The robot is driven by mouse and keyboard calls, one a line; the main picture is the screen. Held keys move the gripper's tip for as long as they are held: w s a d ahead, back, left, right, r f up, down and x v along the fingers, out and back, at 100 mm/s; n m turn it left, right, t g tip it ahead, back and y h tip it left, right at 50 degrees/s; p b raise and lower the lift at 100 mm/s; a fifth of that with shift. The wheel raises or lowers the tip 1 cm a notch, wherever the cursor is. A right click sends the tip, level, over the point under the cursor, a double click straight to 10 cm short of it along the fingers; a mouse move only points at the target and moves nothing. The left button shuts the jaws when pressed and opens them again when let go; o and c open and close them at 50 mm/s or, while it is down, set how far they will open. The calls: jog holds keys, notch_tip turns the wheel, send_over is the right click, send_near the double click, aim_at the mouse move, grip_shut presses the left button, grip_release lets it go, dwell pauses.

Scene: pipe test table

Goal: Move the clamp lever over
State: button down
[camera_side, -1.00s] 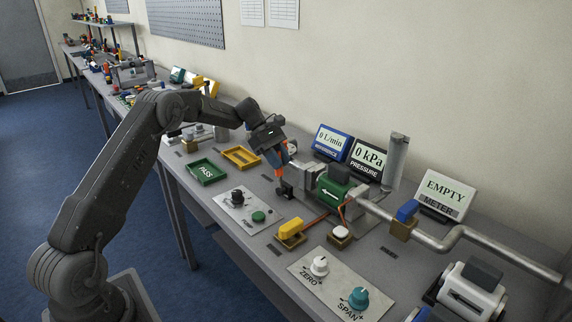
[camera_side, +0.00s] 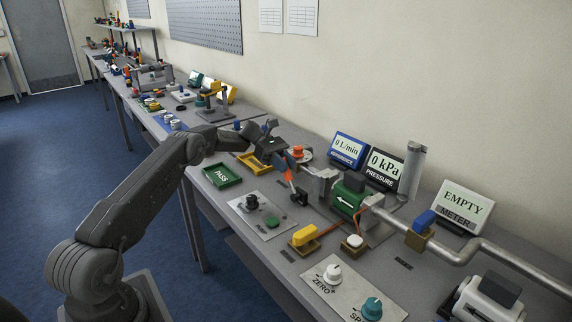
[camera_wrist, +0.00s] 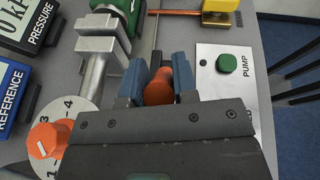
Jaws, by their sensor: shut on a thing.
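The clamp lever's orange grip (camera_wrist: 158,88) sits between the blue fingers of my gripper (camera_wrist: 160,84) in the wrist view. The gripper is shut on it. A thin rod runs up from the grip toward the green meter body (camera_wrist: 118,5). In the side view my gripper (camera_side: 279,166) is low over the table, left of the green meter body (camera_side: 348,198) and its grey metal pipe end (camera_side: 322,181). A small black block (camera_side: 299,197) is just below the fingers. The fingers partly hide the lever.
An orange selector knob (camera_wrist: 47,140) on a numbered disc is close to the gripper. The pump panel (camera_wrist: 228,75) with a green button (camera_wrist: 227,63) lies on the other side. Yellow (camera_side: 256,163) and green PASS (camera_side: 222,176) trays lie to the left. The pressure display (camera_side: 383,167) stands behind.

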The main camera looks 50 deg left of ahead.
jog(key=shift+f, duration=0.1)
jog(key=c, duration=0.9)
grip_release()
jog(key=shift+a, duration=0.1)
jog(key=shift+a+r, duration=0.25)
jog(key=shift+a, duration=0.25)
jog(key=shift+v, duration=0.85)
jog(key=shift+s+r, duration=0.1)
jog(key=shift+r, duration=3.45)
